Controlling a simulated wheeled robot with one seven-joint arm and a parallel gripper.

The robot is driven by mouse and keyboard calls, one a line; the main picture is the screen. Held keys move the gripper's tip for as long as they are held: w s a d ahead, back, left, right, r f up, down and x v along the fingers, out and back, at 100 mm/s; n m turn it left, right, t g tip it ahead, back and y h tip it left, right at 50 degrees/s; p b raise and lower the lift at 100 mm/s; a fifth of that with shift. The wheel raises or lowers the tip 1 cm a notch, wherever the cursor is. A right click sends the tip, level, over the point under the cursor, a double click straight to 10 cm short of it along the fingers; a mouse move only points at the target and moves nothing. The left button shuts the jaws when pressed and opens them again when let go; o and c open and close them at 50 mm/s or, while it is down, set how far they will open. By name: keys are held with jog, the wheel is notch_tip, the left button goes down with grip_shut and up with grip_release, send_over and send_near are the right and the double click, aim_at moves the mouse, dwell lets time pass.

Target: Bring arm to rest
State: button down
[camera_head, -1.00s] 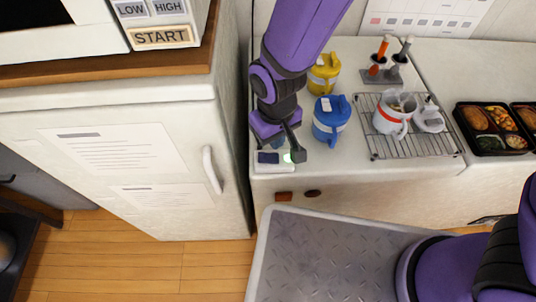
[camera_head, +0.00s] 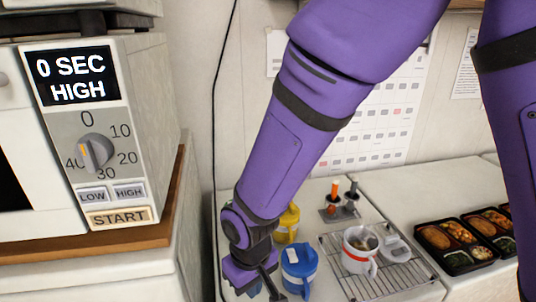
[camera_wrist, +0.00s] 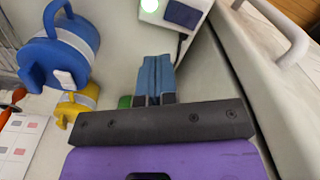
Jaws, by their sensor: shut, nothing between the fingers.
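My purple arm reaches down to the counter at the lower middle of the head view. My gripper (camera_head: 268,289) is low in that view, just left of a blue-lidded jug (camera_head: 298,268), and its tips are partly cut off by the bottom edge. In the wrist view my gripper (camera_wrist: 156,62) shows its blue fingers together with nothing held between them. A white box with a green light and dark screen (camera_wrist: 178,14) lies near the fingertips there. The blue-lidded jug (camera_wrist: 62,45) is to their left.
A yellow-lidded jug (camera_head: 288,224) stands behind the gripper. To the right are a wire rack (camera_head: 375,284) with a white jug (camera_head: 358,250), and bento trays (camera_head: 450,262). The microwave (camera_head: 95,140) reads 0 SEC HIGH. A cabinet handle (camera_wrist: 292,52) is close in the wrist view.

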jog(key=w+d+r+m+t+y, duration=0.1)
jog(key=w+d+r+m, duration=0.15)
jog(key=d+r, duration=0.7)
jog(key=w+d+r+m+t, duration=0.1)
jog(key=w+d+r+m, duration=0.15)
jog(key=d+r, duration=0.7)
jog(key=s+d+r+m+t, duration=0.1)
jog(key=s+d+r, duration=0.4)
jog(key=d, duration=0.2)
jog(key=s+d+r+m+t+h, duration=0.1)
jog(key=s+d+r+m+t, duration=0.1)
jog(key=s+d+r, duration=0.2)
jog(key=s+d, duration=0.2)
jog(key=d, duration=0.2)
jog(key=shift+d+r, duration=0.3)
jog(key=shift+r, duration=0.05)
